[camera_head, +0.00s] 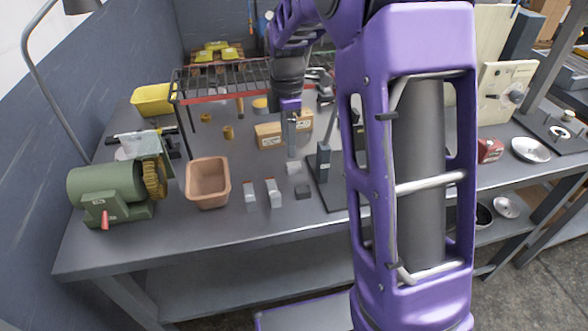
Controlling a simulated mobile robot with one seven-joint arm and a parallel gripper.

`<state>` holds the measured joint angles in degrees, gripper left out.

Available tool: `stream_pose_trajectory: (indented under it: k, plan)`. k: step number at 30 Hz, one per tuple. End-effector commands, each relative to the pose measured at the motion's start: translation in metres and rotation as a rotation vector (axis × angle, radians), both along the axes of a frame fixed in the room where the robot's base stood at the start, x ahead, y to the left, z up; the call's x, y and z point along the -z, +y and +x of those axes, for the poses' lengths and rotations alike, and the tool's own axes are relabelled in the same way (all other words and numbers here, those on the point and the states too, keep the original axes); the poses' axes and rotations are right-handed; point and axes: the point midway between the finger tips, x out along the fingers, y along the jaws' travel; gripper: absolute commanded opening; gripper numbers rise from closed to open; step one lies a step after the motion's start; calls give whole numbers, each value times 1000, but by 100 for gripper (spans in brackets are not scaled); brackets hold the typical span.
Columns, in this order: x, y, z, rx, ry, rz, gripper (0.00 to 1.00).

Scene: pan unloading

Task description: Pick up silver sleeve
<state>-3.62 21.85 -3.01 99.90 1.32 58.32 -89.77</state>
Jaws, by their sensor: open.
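My gripper (292,150) points down over the middle of the workbench, in front of the wooden blocks. Its fingers look small and nearly edge-on here; the gap between them is hard to make out, and nothing shows held in it. A small light silver-grey piece (293,168), likely the silver sleeve, lies on the bench just below the fingertips. It is too small to tell whether it is hollow or whether the fingers touch it. Two grey pieces with red tops, one on the left (250,196) and one on the right (272,193), stand nearer the front edge.
A terracotta bin (208,184) and a green bench grinder (107,188) stand to the left. A black wire rack (235,80) spans the back. Wooden blocks (270,135) lie behind my gripper.

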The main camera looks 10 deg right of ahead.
Motion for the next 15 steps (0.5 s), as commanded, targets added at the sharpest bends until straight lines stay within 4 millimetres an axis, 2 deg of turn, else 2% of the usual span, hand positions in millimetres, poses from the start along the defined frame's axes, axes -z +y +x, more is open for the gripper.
stream_pose_trajectory:
  k: [3,8,15]
  plan:
    - [15,0,0,-2,1,0,64]
    - [24,-1,0,-2,0,0,64]
    - [58,-10,-3,-2,3,0,64]
